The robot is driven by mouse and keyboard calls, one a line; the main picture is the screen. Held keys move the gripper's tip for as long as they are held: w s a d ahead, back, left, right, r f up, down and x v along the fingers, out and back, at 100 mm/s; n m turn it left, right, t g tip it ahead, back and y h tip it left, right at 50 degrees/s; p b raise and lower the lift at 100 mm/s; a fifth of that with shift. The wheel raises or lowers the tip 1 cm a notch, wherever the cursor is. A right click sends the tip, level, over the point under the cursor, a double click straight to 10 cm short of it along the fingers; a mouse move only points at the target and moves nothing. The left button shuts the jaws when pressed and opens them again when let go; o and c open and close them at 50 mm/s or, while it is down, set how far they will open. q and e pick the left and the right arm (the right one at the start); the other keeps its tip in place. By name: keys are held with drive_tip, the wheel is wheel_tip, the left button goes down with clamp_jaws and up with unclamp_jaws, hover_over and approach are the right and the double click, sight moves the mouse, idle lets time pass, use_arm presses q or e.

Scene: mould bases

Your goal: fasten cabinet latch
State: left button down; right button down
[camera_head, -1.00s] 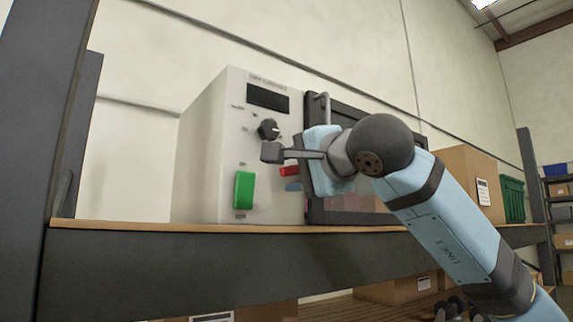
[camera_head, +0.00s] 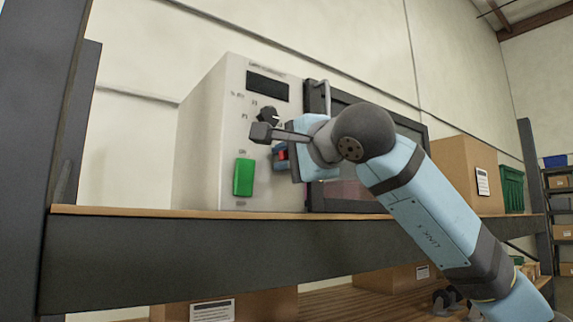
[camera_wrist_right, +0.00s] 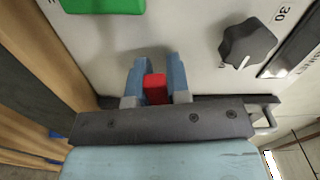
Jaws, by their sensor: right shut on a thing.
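The cabinet (camera_head: 215,130) is a pale box with a dark-framed door (camera_head: 316,195) at its right. The red latch piece (camera_wrist_right: 155,88) sits between the two blue fingers of my right gripper (camera_wrist_right: 156,85) in the wrist view. My right gripper is shut on it, against the front panel near the door's edge. In the head view, my right gripper (camera_head: 281,155) is below the black knob (camera_head: 268,117) and right of the green switch (camera_head: 243,177). The gripper body and wrist hide part of the door's left side. My left gripper is not seen.
The cabinet stands on a shelf (camera_head: 250,213) with a wooden top and dark front beam. A thin door handle (camera_head: 323,95) rises near the door's upper left. A cardboard box (camera_head: 462,172) and green crate (camera_head: 511,187) stand to the right.

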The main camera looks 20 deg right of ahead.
drive_tip(key=shift+m+b, duration=0.4)
drive_tip(key=shift+m, duration=0.2)
drive_tip(key=shift+r+m, duration=0.3)
drive_tip(key=shift+m, duration=0.2)
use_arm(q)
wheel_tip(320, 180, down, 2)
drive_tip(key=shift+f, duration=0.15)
use_arm(e)
drive_tip(key=shift+r, duration=0.1)
drive_tip(key=c, duration=1.1)
unclamp_jaws()
drive_tip(key=shift+s, duration=0.1)
use_arm(q)
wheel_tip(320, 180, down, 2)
drive_tip(key=b, duration=0.3)
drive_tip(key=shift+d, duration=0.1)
use_arm(e)
drive_tip(key=v, duration=1.3)
drive_tip(key=shift+s+d, duration=0.1)
drive_tip(key=shift+s, duration=0.25)
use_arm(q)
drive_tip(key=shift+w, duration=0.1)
